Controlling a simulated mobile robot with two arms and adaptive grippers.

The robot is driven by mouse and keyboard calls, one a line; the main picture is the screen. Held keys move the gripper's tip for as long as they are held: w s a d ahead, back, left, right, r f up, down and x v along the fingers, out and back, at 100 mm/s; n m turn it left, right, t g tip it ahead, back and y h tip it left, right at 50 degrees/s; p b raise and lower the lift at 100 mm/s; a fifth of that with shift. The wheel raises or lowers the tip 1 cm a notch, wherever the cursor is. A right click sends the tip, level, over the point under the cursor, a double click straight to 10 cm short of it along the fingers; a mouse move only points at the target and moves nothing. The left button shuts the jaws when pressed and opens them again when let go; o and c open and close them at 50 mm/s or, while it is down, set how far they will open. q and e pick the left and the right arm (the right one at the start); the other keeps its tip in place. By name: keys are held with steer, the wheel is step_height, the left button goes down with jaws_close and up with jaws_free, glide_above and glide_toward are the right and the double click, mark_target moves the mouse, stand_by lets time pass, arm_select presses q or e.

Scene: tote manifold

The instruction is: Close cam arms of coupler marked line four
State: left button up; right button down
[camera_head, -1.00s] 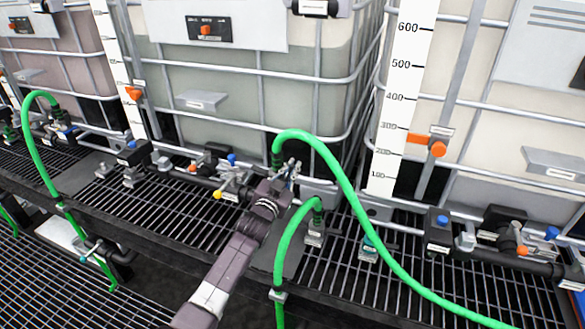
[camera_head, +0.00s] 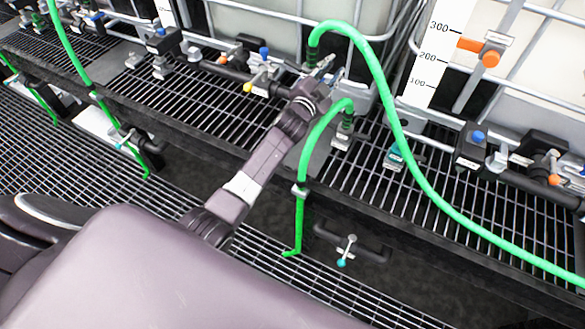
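My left arm reaches up from the lower left. Its gripper (camera_head: 326,72) is at the valve and coupler fittings below the middle tote, just right of the dark coupler end (camera_head: 313,58) of a green hose (camera_head: 374,62). The fingers are small and overlap the metal fittings, so I cannot tell whether they are open or touch a cam arm. A second green hose (camera_head: 305,150) ends in another coupler (camera_head: 347,122) on the grating, right of the gripper. I cannot read any line four marking. My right gripper is not in view.
Caged totes (camera_head: 270,25) stand behind. A valve with a yellow-tipped handle (camera_head: 255,85) is left of the gripper. A black valve body (camera_head: 472,145) and a teal fitting (camera_head: 393,158) are at right. A pipe with a teal-tipped valve (camera_head: 345,250) sits below the ledge.

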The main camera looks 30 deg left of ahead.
arm_select(q)
steer(key=s+a+f+n+g+y+b, duration=0.1)
steer(key=s+f+g, duration=0.6)
steer(key=s+f, duration=1.5)
steer(key=shift+s+a+y+b, duration=0.3)
steer(key=shift+s+y+b, duration=0.2)
steer(key=shift+y+b, duration=0.3)
